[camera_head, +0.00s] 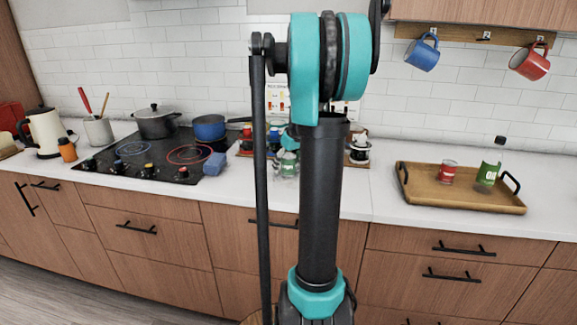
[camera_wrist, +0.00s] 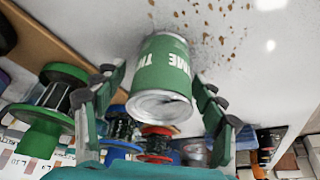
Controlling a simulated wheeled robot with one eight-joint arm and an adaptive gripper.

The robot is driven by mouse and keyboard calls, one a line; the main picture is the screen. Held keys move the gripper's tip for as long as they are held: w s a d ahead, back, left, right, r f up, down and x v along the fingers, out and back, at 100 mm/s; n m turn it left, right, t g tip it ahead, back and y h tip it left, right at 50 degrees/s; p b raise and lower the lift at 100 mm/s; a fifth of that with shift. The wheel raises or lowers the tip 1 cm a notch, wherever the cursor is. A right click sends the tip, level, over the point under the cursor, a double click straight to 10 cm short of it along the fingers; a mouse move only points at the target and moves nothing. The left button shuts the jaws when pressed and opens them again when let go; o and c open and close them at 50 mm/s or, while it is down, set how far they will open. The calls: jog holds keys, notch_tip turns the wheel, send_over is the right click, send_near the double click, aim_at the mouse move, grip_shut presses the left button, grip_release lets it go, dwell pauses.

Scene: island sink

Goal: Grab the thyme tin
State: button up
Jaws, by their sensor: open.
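In the wrist view, a green tin with white lettering that reads THYME (camera_wrist: 162,68) stands on the white counter, its bare metal end towards the camera. It sits between the two spread fingers of my gripper (camera_wrist: 156,88). A gap shows on the right side; the left fingertip is close to the tin, and I cannot tell whether it touches. In the head view my gripper (camera_head: 287,163) is low over the counter, partly behind my arm. The tin cannot be made out clearly there.
Spice jars with coloured lids, one green (camera_wrist: 38,130) and one red (camera_wrist: 156,131), stand close by the tin. A wooden tray (camera_head: 440,193) at right holds a red tin (camera_head: 448,171) and a green container (camera_head: 488,173). The stove (camera_head: 150,160) is at left.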

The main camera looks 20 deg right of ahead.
jog(key=c, duration=1.3)
jog(key=shift+r, duration=0.1)
